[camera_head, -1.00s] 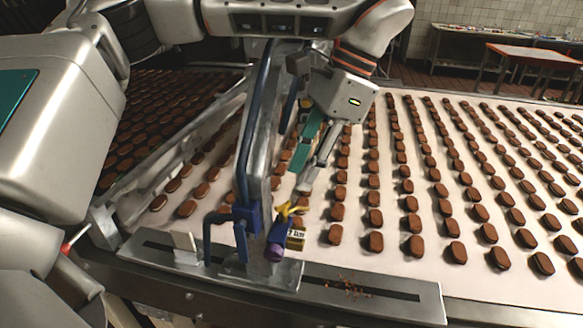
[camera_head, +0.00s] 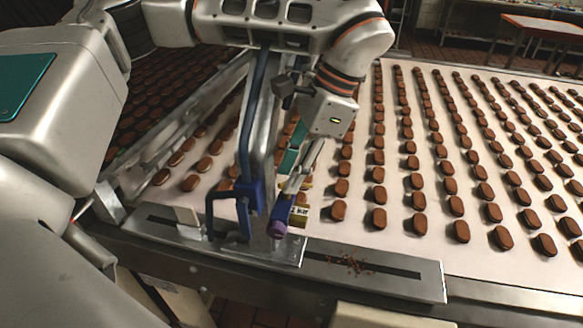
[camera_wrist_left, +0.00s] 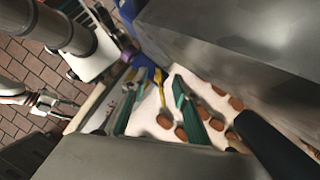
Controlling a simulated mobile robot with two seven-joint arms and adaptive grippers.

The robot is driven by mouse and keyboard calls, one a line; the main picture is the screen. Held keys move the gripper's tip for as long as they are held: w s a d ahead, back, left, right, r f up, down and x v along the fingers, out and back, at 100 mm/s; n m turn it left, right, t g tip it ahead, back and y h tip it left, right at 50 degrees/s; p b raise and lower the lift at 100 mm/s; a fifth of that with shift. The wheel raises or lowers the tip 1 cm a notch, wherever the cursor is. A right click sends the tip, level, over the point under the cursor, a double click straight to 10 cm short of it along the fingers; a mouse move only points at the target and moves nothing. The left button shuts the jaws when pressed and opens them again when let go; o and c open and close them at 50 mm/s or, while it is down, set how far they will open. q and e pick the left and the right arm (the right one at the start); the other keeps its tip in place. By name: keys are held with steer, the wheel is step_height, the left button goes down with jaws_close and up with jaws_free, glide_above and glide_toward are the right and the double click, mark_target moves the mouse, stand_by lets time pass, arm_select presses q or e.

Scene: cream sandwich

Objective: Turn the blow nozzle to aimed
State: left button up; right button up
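The blow nozzle is a blue body with a purple end (camera_head: 278,229), mounted on the metal plate at the belt's near edge. The purple end (camera_wrist_left: 131,56) lies just beyond. I cannot tell whether a finger touches the lever.
A blue bent pipe and post (camera_head: 246,180) stand just left of the nozzle, close to the gripper. Rows of brown biscuits (camera_head: 379,195) cover the pale belt on the right. The slotted metal plate (camera_head: 425,285) runs along the front, with crumbs on it.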

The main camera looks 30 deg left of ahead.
steer(key=shift+w, duration=0.15)
arm_select(q)
jaws_close()
arm_select(e)
steer(key=shift+a+r, duration=0.1)
steer(key=shift+a, duration=0.2)
